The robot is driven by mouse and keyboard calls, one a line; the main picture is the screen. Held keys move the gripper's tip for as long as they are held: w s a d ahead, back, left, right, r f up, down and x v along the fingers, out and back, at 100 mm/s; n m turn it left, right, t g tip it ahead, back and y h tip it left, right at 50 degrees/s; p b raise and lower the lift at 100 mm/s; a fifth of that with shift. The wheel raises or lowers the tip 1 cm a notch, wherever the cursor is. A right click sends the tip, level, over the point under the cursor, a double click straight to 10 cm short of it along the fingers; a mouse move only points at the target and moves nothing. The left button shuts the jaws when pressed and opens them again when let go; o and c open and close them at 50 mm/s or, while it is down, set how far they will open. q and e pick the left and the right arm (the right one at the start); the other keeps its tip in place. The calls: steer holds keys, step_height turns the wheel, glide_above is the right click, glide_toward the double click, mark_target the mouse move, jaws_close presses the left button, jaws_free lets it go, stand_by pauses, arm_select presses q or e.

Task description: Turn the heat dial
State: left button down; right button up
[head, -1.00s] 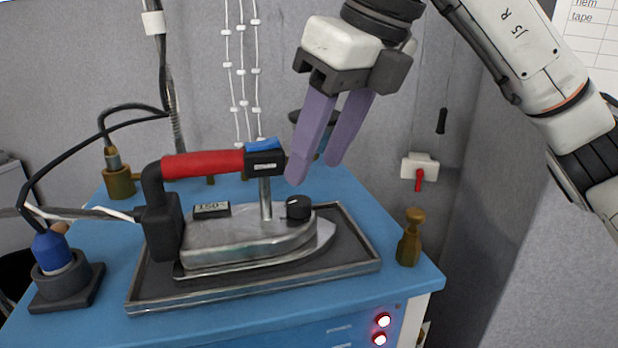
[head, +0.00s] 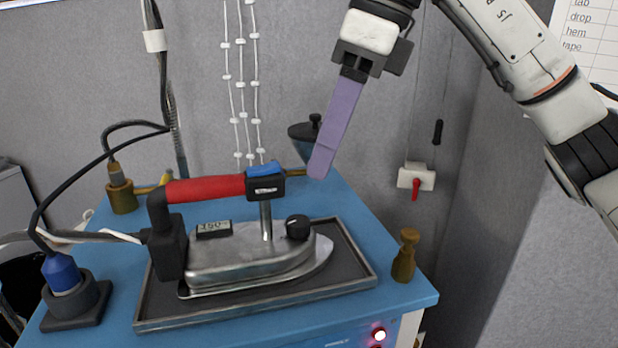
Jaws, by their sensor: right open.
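The heat dial (head: 298,227) is a small black knob with a light mark on the front top of the iron (head: 240,253). The iron has a grey metal body, a red handle (head: 205,189) and a small display (head: 214,229). It rests on a dark metal-rimmed tray (head: 355,285). My right gripper (head: 318,172) is above and slightly right of the dial, clear of it. Its purple fingers point down and overlap in this view, so only one shows clearly. It is open, with nothing seen between the fingers. My left gripper is not in view.
The blue table (head: 400,295) carries a brass post (head: 405,256) at right and a blue plug in a black socket (head: 75,295) at left. A dark lidded pot (head: 308,132) stands behind. A white wall box with a red switch (head: 416,178) is at right. Cables run along the left.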

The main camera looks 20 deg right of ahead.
mark_target(301, 219)
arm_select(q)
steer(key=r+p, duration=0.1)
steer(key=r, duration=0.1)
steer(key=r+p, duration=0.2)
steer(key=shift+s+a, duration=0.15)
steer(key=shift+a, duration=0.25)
arm_select(e)
steer(key=f+n, duration=0.2)
steer(key=f, duration=0.1)
steer(key=w+a+f+n+g+y, duration=0.1)
steer(key=f+n, duration=0.2)
steer(key=w+a+f+n+g, duration=0.1)
steer(key=f+n, duration=0.2)
steer(key=shift+w+a+f+y, duration=0.1)
steer(key=shift+a+f+y, duration=0.1)
steer(key=shift+f+y, duration=0.15)
steer(key=shift+c, duration=0.2)
steer(key=c, duration=1)
